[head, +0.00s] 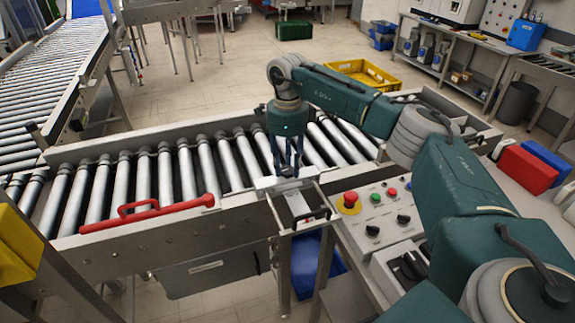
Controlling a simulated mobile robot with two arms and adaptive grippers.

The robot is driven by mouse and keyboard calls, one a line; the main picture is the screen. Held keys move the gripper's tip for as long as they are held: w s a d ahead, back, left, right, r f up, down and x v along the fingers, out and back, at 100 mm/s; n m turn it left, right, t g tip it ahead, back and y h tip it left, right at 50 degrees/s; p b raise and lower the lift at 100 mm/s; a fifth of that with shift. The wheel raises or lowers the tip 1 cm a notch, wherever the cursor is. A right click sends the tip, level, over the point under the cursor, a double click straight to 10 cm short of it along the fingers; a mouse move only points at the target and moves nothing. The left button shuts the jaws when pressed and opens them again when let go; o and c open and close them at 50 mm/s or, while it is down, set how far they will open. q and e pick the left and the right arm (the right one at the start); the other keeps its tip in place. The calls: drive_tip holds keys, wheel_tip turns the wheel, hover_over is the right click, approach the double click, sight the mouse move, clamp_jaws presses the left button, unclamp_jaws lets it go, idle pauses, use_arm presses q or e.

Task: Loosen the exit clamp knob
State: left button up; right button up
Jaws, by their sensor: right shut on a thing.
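My right gripper (287,170) comes down from above onto the near rail of the roller conveyor (235,205). Its dark fingers are shut on the exit clamp knob, which is mostly hidden between them. Below the fingers is the pale metal clamp plate (268,184), with a bracket and a dark handle (316,215) in front of it. My left gripper is not in view.
A red bar handle (150,210) lies along the near rail to the left. A control panel (385,215) with a red emergency stop button (350,199) stands right of the clamp. A yellow crate (362,72) sits beyond the conveyor. The rollers carry no crates.

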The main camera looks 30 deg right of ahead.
sight(288, 170)
drive_tip(key=shift+r+n, duration=0.1)
drive_tip(key=shift+n, duration=0.2)
drive_tip(key=o, duration=1.2)
wheel_tip(288, 170, up, 12)
idle(0.5)
